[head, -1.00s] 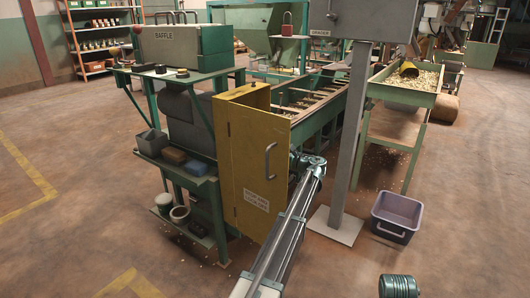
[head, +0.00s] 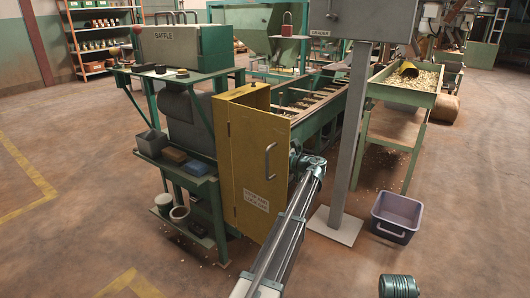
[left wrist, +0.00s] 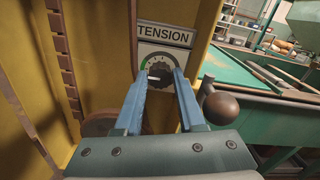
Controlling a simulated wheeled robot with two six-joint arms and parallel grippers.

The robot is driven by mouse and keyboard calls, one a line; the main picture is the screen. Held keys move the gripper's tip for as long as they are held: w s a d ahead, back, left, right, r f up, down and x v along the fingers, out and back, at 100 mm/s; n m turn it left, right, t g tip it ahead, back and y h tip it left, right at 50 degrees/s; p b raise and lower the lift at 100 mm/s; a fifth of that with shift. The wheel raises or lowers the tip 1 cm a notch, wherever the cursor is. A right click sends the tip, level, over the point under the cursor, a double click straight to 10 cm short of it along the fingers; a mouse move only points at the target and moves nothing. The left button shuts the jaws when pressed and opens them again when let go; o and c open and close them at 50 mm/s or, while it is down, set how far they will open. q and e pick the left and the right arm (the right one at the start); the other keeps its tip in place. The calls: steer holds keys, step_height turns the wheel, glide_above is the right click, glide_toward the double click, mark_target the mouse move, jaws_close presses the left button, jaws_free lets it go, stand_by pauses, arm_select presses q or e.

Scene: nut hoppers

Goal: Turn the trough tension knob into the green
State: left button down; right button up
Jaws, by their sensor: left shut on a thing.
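The tension knob (left wrist: 159,72) is a dark round knob on a pale dial plate (left wrist: 165,48) under the word TENSION in the left wrist view. A green band (left wrist: 146,65) shows on the left side of the dial. A light mark shows on the knob, but I cannot tell exactly where it points. My left gripper (left wrist: 160,78) has its blue fingers on either side of the knob and is shut on it. In the head view the left arm reaches behind the open yellow door (head: 245,160), which hides the dial. My right gripper is not in view.
A brown ball-ended lever (left wrist: 221,108) stands close right of my left fingers. The green trough (head: 318,115) extends behind the door. A grey post (head: 350,130) stands right of the arm, with a grey bin (head: 397,216) on the floor beyond.

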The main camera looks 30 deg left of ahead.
arm_select(q)
steer(key=shift+d, duration=0.1)
steer(key=c, duration=0.5)
jaws_free()
steer(key=shift+c, duration=0.2)
steer(key=shift+o, duration=0.2)
steer(key=shift+w, duration=0.1)
